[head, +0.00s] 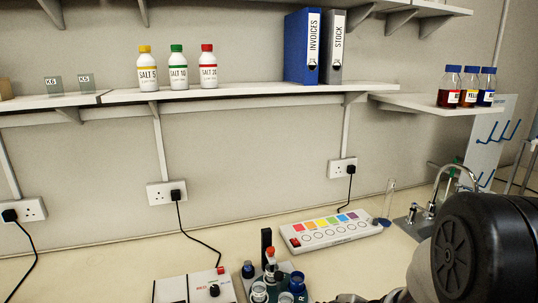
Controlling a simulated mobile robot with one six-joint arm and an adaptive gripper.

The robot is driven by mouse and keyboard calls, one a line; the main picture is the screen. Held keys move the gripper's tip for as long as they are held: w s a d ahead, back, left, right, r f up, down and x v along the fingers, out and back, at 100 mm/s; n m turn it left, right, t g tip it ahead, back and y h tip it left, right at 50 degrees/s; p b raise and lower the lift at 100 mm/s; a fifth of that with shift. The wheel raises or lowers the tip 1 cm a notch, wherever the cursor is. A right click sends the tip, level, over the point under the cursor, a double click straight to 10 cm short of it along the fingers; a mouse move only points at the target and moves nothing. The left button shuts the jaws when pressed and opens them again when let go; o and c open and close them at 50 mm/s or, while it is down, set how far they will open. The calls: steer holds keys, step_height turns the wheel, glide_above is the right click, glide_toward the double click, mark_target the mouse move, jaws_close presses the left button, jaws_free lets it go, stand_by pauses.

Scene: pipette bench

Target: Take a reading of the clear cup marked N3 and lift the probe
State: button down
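No cup marked N3 can be made out in the head view. Two small clear pieces marked K6 (53,84) and K5 (87,81) stand on the shelf at the left. I cannot identify the probe. A dark upright post (266,243) stands at the bottom middle, beside a piece with a red-orange top (270,253). Several small round vessels or caps (259,292) are around it, cut off by the bottom edge. My gripper is not in view; a dark round joint of my arm fills the lower right and hides the bench behind it.
A white box with a knob (214,290) stands at the bottom left of centre. A white strip with coloured squares (330,228) lies farther back, with a tall clear cylinder (388,200) beside it. A tap (436,190) is at the right. Bench left of the white box looks clear.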

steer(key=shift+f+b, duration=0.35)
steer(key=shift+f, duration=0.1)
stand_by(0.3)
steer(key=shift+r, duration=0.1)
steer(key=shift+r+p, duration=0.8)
steer(key=shift+p, duration=0.2)
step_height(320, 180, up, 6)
steer(key=p, duration=0.6)
